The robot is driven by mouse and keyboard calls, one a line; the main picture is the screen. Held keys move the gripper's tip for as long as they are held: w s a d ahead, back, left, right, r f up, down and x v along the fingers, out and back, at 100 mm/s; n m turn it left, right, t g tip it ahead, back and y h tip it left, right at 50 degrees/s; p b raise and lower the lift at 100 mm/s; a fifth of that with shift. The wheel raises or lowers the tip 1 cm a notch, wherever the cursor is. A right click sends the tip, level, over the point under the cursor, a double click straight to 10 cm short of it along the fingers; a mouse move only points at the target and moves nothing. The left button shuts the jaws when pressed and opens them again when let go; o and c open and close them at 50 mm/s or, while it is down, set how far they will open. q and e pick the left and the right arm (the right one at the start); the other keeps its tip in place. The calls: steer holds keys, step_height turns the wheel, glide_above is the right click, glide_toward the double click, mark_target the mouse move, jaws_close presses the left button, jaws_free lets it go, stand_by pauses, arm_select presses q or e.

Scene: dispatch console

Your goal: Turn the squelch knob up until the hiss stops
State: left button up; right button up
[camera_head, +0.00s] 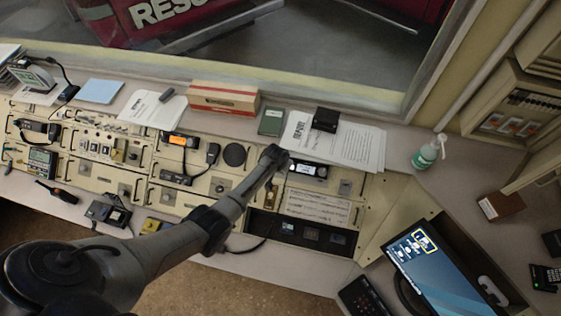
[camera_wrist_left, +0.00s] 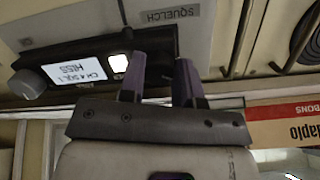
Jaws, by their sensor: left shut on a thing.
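A dark radio unit (camera_head: 308,169) sits in the console panel, with its lit display (camera_wrist_left: 76,72) in the left wrist view reading "CH 4 SQL 1" and "HISS". A "SQUELCH" label (camera_wrist_left: 170,14) is on the light panel by the unit's edge. My left gripper (camera_wrist_left: 160,66) is shut on what I take to be the squelch knob, at the unit's end by the label. The fingers mostly hide the knob. In the head view my left gripper (camera_head: 280,166) is at the left end of the radio. My right gripper is not in view.
A round grey knob (camera_wrist_left: 29,83) stands at the display's other end, with a lit square button (camera_wrist_left: 118,63) between it and my fingers. A cardboard box (camera_head: 223,97), papers (camera_head: 350,147) and a green bottle (camera_head: 427,154) stand behind. A monitor (camera_head: 432,275) is at right.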

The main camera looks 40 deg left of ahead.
arm_select(q)
steer(key=shift+m, duration=0.6)
steer(key=shift+m+p, duration=0.3)
steer(key=o, duration=0.9)
steer(key=shift+r, duration=0.1)
steer(key=shift+s+d+r, duration=0.15)
steer(key=shift+s+r, duration=0.05)
steer(key=shift+r, duration=0.4)
steer(key=shift+d+p+v, duration=0.15)
steer(key=shift+p+v, duration=0.15)
steer(key=shift+v, duration=2.75)
steer(key=shift+d+p+v, duration=0.1)
steer(key=shift+p+v, duration=0.2)
steer(key=shift+v, duration=2.8)
